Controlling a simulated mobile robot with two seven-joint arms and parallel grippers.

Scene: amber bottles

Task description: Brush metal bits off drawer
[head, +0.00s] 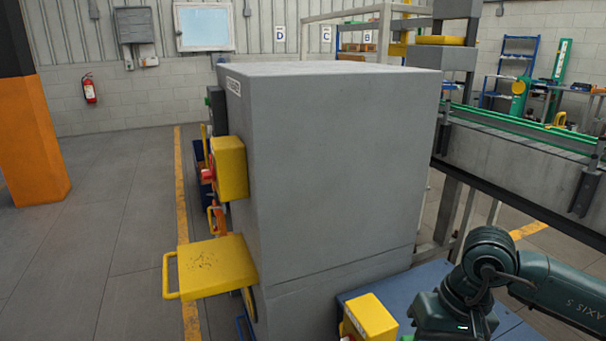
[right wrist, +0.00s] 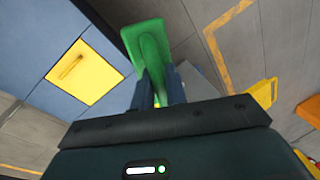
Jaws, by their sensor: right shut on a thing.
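The yellow drawer (head: 215,266) juts out from the lower left side of the grey machine cabinet in the head view. Dark metal bits (head: 205,264) are scattered on its top, and a yellow loop handle is at its left end. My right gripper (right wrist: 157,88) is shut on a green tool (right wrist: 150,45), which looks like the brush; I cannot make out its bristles. In the head view my right arm is at the lower right, on the other side of the cabinet from the drawer, and its fingertips are out of frame. My left gripper is not in view.
The tall grey cabinet (head: 340,165) fills the middle. A yellow box (head: 370,318) sits on a blue surface (head: 425,280) near my right arm. A conveyor (head: 520,165) runs at the right. The floor left of the drawer is open beyond the yellow line.

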